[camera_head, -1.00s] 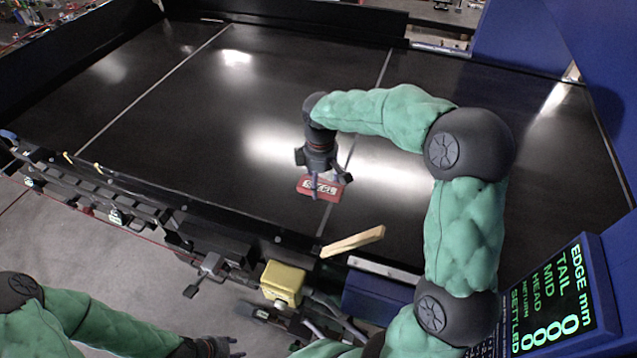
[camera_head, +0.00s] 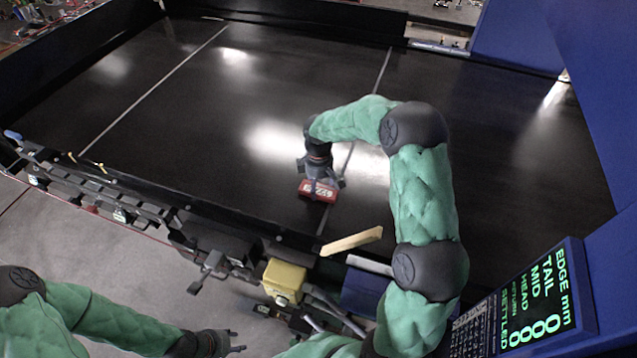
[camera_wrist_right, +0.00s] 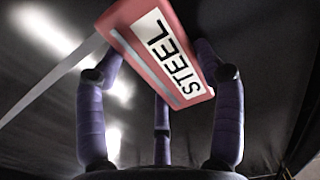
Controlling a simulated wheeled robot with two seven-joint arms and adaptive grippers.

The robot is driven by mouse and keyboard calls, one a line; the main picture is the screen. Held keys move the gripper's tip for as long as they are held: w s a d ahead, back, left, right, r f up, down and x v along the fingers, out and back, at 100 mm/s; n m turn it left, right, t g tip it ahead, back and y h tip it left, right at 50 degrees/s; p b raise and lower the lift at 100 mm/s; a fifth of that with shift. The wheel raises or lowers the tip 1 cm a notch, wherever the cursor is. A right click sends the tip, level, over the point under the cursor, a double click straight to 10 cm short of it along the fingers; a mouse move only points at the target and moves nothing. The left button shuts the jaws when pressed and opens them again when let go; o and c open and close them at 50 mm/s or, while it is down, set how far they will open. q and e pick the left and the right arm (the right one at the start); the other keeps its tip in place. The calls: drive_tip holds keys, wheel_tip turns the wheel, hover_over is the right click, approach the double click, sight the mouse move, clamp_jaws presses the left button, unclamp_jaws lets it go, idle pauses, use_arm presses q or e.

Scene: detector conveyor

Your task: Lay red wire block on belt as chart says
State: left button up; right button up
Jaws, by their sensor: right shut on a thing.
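The red block (camera_head: 318,191) has a white label that reads STEEL in the right wrist view (camera_wrist_right: 165,50). My right gripper (camera_head: 322,183) is shut on it, with fingers around its sides. The block is over the near part of the black belt (camera_head: 190,125), close to a pale cross line. I cannot tell whether it touches the belt. My left gripper (camera_head: 238,343) is open and empty, low in front of the conveyor.
A screen (camera_head: 545,300) at right lists EDGE mm, TAIL, MID, HEAD and SETTLED. A wooden strip (camera_head: 352,241) and a yellow box (camera_head: 283,281) are at the near edge. A blue housing (camera_head: 540,40) bounds the right side. The belt's left part is clear.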

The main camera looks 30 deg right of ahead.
sight(319, 186)
drive_tip(key=shift+f, duration=0.1)
drive_tip(key=o, duration=1.2)
drive_tip(key=shift+r, duration=0.5)
wheel_tip(319, 186, up, 11)
drive_tip(key=shift+r+b, duration=0.2)
drive_tip(key=shift+b, duration=0.9)
